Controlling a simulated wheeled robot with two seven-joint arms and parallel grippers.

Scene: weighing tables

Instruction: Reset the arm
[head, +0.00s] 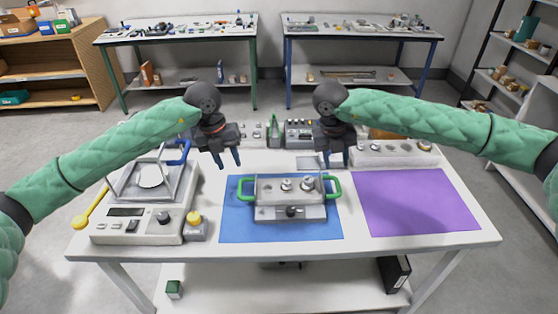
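My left gripper (227,161) hangs in the air above the back of the white table (440,238), fingers pointing down. Its two fingers stand apart with nothing between them. My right gripper (336,161) hangs at a similar height to the right, also open and empty. Both arms have green sleeves and reach in from the sides. A grey tray (270,213) with green handles lies on the blue mat (240,230), in front of and below both grippers. It bears several metal weights and a dark knob. Neither gripper touches it.
A balance (108,227) with a glass shield stands at the left, beside a yellow-topped button box (195,226) and a yellow spoon (82,219). The purple mat (415,205) is bare. Weight blocks (395,156) line the table's back. Shelves and two tables stand behind.

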